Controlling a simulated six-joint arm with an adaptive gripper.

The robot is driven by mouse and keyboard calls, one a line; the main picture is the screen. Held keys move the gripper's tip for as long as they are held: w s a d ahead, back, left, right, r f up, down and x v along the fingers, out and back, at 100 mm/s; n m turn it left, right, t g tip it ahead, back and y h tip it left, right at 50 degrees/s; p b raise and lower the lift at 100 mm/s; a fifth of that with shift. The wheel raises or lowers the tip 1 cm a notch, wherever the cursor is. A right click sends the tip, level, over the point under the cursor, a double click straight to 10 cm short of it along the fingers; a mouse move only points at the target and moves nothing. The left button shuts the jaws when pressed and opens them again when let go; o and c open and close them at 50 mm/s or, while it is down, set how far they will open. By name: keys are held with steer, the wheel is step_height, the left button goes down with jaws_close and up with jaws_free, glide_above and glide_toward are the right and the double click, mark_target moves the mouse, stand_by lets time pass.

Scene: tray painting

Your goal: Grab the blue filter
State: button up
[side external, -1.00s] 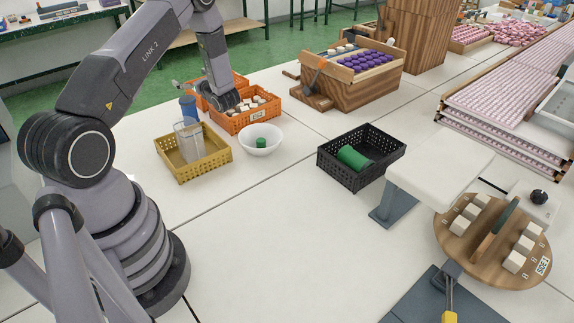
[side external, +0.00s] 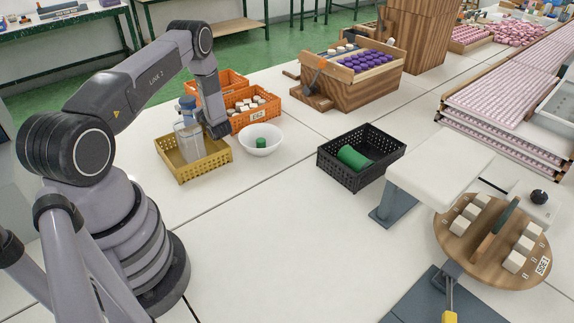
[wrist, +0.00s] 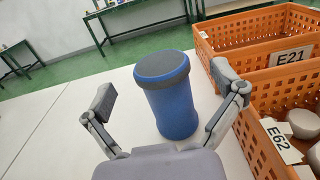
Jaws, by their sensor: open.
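The blue filter (wrist: 172,108) is an upright blue cylinder with a dark grey top, standing on the white table. In the wrist view it sits between the fingers of my gripper (wrist: 163,80), nearer the right finger. The gripper is open and empty, with its fingers on either side of the filter. I cannot tell whether the right finger touches it. In the side view the filter (side external: 187,102) is small, behind the yellow crate and partly hidden by a clear container. My gripper's fingers are not clear there.
Orange crates (wrist: 258,82) stand close to the right of the filter in the wrist view. The yellow crate (side external: 207,168) holds the clear container. A white bowl (side external: 260,151) with a green piece and a black crate (side external: 337,172) stand farther right.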

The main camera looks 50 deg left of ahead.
steer(key=shift+a, duration=1.6)
steer(key=shift+c, duration=0.4)
steer(key=c, duration=1.3)
steer(key=shift+r, duration=0.1)
